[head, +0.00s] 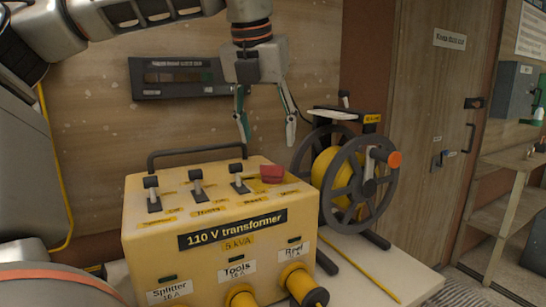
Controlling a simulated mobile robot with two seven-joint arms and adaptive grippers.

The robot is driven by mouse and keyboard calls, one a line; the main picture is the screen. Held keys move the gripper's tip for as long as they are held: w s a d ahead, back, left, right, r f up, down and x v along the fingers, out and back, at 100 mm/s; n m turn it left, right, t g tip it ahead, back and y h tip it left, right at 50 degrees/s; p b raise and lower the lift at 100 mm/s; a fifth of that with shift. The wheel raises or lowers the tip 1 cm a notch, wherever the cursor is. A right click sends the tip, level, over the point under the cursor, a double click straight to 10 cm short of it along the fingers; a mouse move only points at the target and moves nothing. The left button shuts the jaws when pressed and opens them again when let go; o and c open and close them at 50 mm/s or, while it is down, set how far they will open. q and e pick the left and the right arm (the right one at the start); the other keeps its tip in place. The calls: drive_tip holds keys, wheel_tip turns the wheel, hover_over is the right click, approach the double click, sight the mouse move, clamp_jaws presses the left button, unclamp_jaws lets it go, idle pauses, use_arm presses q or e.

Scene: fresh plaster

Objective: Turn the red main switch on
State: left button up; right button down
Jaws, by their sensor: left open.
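The yellow 110 V transformer (157,230) stands on a pale bench top in the head view. The red main switch (271,173) sits at the right of its top panel, past a row of three grey and black lever switches (197,184). My left gripper (267,139) hangs above the back right of the transformer, pointing down. Its two fingers are spread with nothing between them. The fingertips appear above the red switch and apart from it. Whether the switch is on or off I cannot tell. My right gripper is not in view.
A cable reel (343,173) with an orange knob stands close to the right of the transformer. A black carry handle (196,151) rises at the transformer's back edge. A dark panel (167,78) hangs on the wooden wall behind. A door (428,130) and shelf are at right.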

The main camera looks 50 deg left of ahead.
sight(272, 165)
use_arm(q)
drive_tip(key=b+x, duration=0.1)
drive_tip(key=x, duration=0.6)
drive_tip(key=shift+f, duration=0.3)
drive_tip(key=c, duration=1.1)
